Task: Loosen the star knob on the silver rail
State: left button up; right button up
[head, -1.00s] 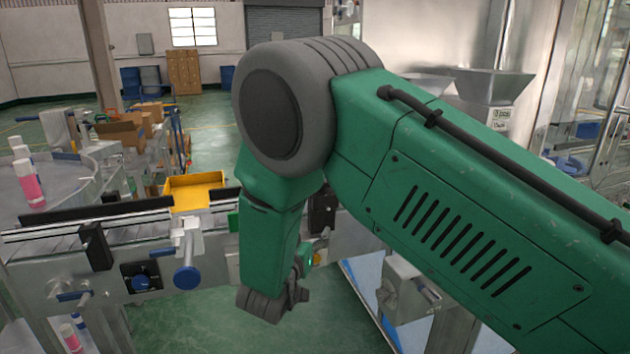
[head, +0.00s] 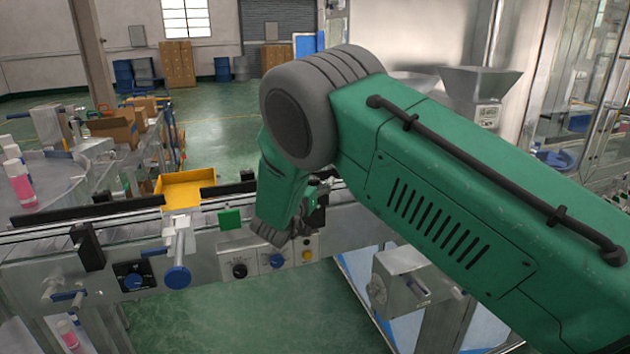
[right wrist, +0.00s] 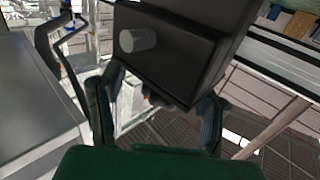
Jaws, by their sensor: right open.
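The silver rail (head: 130,228) runs along the conveyor's front edge in the head view. A round blue knob (head: 178,277) sits on a silver clamp post in front of it; its star shape cannot be made out. My right gripper (head: 270,236) is in front of the conveyor, right of this knob and apart from it, partly hidden by my forearm. In the right wrist view my right gripper (right wrist: 158,100) is open, its fingers spread either side of a black block (right wrist: 165,55) with a grey round stub. Contact cannot be told. My left gripper is out of view.
A control panel with a black knob (head: 239,270), a smaller blue knob (head: 278,261) and a yellow button (head: 307,255) is beside my right gripper. A green box (head: 230,219) and a yellow bin (head: 188,189) are near the rail. The floor below is clear.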

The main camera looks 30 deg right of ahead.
jog(key=shift+w+a+r, duration=0.1)
jog(key=shift+a+r, duration=0.1)
jog(key=shift+a, duration=0.25)
jog(key=shift+w+a+r, duration=0.1)
jog(key=shift+a+r, duration=0.1)
jog(key=shift+a, duration=0.35)
jog(key=c, duration=0.3)
jog(key=shift+s, duration=0.1)
jog(key=c, duration=0.7)
jog(key=shift+s+d, duration=0.1)
jog(key=shift+d, duration=0.5)
jog(key=shift+c, duration=0.9)
jog(key=shift+d+f, duration=0.1)
jog(key=shift+c, duration=0.3)
jog(key=shift+f, duration=0.1)
